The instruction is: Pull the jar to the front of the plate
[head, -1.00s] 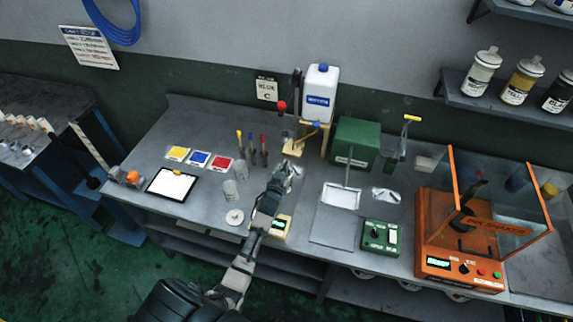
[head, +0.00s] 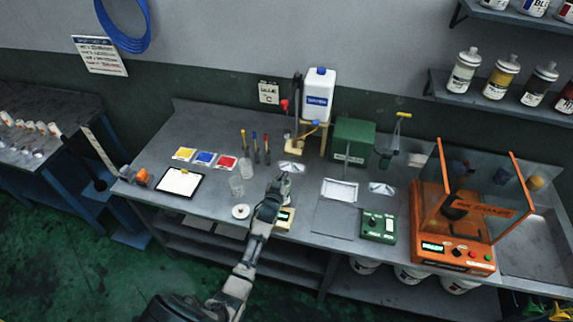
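My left gripper (head: 281,184) reaches over the bench from the lower middle, just in front of a small shiny plate (head: 291,167) below the pump bottle. A small pale, clear jar (head: 287,186) shows at its fingertips, and the fingers look closed on it. The jar is small and partly hidden by the gripper. It is at the front side of the plate; whether it still touches the plate I cannot tell. My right gripper is not in view.
Two clear glass cups (head: 237,186) stand left of the gripper, with a white disc (head: 240,211) in front of them. A scale (head: 285,218) is under my forearm. A green control box (head: 378,227) and an orange shaker (head: 450,220) stand to the right.

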